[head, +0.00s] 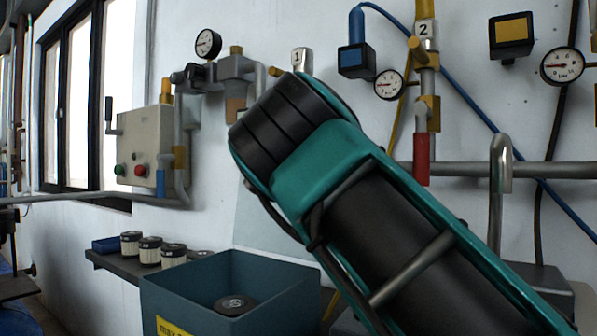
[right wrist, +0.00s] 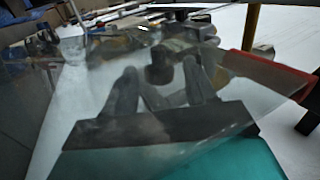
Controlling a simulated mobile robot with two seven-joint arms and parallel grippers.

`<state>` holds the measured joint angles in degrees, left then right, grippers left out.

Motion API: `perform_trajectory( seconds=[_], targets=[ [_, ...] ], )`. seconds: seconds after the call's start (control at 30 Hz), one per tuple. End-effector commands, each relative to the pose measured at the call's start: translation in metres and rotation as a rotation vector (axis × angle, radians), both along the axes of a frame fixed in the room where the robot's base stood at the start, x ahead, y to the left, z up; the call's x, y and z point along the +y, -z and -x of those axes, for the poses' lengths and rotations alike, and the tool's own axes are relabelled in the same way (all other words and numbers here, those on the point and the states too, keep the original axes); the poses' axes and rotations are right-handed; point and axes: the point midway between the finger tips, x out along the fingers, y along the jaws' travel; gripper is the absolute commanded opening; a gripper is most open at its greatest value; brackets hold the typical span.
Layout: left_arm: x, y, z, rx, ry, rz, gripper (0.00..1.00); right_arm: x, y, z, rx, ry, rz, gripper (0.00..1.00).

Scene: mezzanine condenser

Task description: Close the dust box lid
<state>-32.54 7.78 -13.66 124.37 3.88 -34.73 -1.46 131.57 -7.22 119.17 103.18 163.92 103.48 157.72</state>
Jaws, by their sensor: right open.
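The dust box (head: 180,300) is an open-topped dark blue-grey box at the bottom of the head view, with a yellow label on its front. A round black piece (head: 235,305) lies inside. A pale, see-through panel, seemingly the lid (head: 262,228), stands raised behind the box, partly covered by my right arm. In the right wrist view a clear sheet (right wrist: 90,110) crosses in front of the camera. My right gripper (right wrist: 160,82) shows through it, fingers apart. A dark knob (right wrist: 160,66) appears between or beyond the fingertips; I cannot tell if they touch. My left gripper is out of view.
A shelf (head: 110,264) with several cylindrical filters (head: 150,250) is left of the box. Gauges (head: 390,84), pipes (head: 470,168) and a red-handled valve (head: 421,158) line the wall. A red bar (right wrist: 270,75) lies right of my right gripper.

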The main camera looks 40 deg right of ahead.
Motion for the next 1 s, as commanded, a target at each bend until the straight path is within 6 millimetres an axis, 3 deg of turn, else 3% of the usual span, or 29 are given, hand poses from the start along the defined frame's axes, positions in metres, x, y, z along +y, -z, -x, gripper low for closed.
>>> perform_trajectory(
  seconds=[0.07, 0.63, 1.0],
  targets=[
    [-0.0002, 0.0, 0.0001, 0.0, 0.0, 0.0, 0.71, 0.0, 0.0001, 0.0, 0.0, 0.0, 0.0, 0.55],
    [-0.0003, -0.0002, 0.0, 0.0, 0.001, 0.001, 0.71, -0.0002, 0.0009, 0.0002, 0.002, 0.0, 0.001, 0.0],
    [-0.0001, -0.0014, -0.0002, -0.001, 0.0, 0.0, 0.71, 0.0002, 0.0006, 0.0004, 0.002, 0.0, 0.001, 0.0]
  ],
)
